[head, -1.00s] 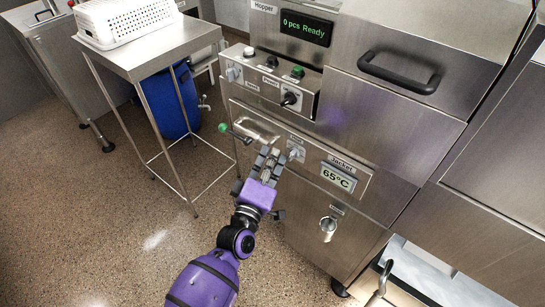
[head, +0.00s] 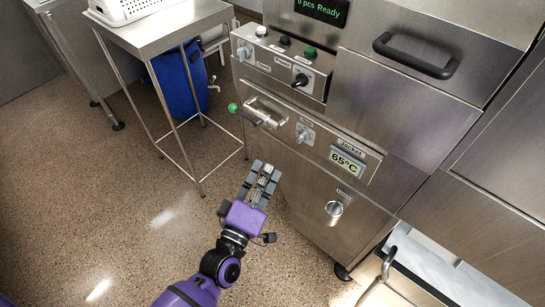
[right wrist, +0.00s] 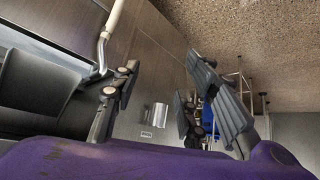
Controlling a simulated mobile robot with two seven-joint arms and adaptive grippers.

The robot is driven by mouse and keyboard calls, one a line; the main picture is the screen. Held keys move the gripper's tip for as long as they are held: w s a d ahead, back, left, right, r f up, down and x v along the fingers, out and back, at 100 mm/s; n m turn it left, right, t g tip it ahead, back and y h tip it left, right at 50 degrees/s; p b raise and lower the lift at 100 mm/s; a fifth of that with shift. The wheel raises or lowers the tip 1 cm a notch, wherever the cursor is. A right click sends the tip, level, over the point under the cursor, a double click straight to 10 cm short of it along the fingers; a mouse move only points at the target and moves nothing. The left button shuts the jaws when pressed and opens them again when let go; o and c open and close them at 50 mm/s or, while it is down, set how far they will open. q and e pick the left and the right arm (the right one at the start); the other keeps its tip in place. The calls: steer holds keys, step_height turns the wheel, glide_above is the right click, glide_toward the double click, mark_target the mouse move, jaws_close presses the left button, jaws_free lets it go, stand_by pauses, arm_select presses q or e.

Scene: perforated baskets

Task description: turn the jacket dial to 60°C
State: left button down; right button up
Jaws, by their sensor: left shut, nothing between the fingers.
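The jacket dial (head: 305,134) is a small silver knob on the steel machine's front panel, left of the jacket display (head: 347,160), which reads 65°C. My left gripper (head: 264,172) is shut and empty, in front of the machine, below and left of the dial and apart from it in the picture. The dial is in full view. My right gripper (right wrist: 163,65) shows only in the right wrist view, with its fingers wide apart and nothing between them.
A green-tipped lever (head: 234,107) sticks out left of the dial.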

mark_target(302, 137)
arm_select(q)
steer(key=shift+n, duration=0.9)
steer(key=x, duration=0.3)
steer(key=p+x, duration=0.1)
steer(key=x, duration=0.3)
steer(key=r+p+x, duration=0.1)
steer(key=x, duration=0.3)
steer(key=shift+s+a+r, duration=0.1)
arm_select(e)
steer(key=shift+w+r, duration=0.2)
steer(key=shift+r, duration=0.35)
steer(key=shift+w+r, duration=0.2)
steer(key=shift+r, duration=0.35)
arm_select(q)
steer(key=shift+y, duration=0.3)
